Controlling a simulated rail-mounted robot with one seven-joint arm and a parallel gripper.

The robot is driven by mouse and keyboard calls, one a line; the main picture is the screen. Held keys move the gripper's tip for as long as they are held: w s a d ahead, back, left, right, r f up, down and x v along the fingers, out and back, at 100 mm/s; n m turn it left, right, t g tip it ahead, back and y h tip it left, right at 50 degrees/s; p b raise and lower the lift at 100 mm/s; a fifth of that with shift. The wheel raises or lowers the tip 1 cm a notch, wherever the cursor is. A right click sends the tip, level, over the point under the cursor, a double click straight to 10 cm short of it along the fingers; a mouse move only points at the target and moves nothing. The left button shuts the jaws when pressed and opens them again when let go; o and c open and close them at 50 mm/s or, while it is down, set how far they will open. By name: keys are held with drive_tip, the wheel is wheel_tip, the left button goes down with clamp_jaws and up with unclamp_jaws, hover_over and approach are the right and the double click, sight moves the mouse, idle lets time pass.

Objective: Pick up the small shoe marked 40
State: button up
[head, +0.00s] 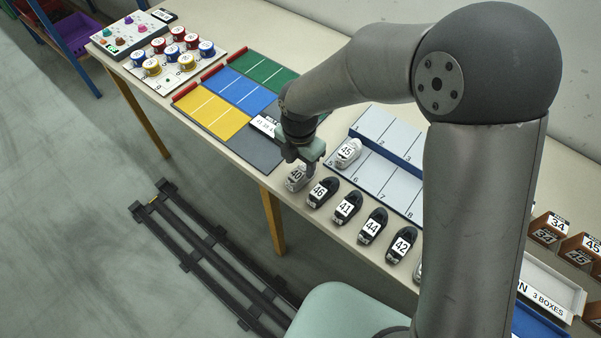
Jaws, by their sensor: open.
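The small shoe marked 40 (295,179) is light grey with a white number label. It stands at the left end of the row of shoes along the table's front edge. My gripper (298,160) is open and points down right at this shoe, its fingers overlapping the shoe's far part in the head view. I cannot tell whether the fingers touch it. The far part of the shoe is partly hidden by the gripper.
Dark shoes marked 46 (322,192), 41 (347,207), 44 (372,226) and 42 (402,244) stand to the right. A light shoe marked 45 (348,153) sits on the numbered grey board (385,176). A coloured panel (215,108) lies to the left.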

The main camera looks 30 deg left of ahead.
sight(300, 171)
drive_tip(key=shift+f+p, duration=0.75)
drive_tip(key=shift+f, duration=1.95)
drive_tip(key=c, duration=0.7)
drive_tip(key=shift+c, duration=0.2)
drive_tip(key=shift+r, duration=0.15)
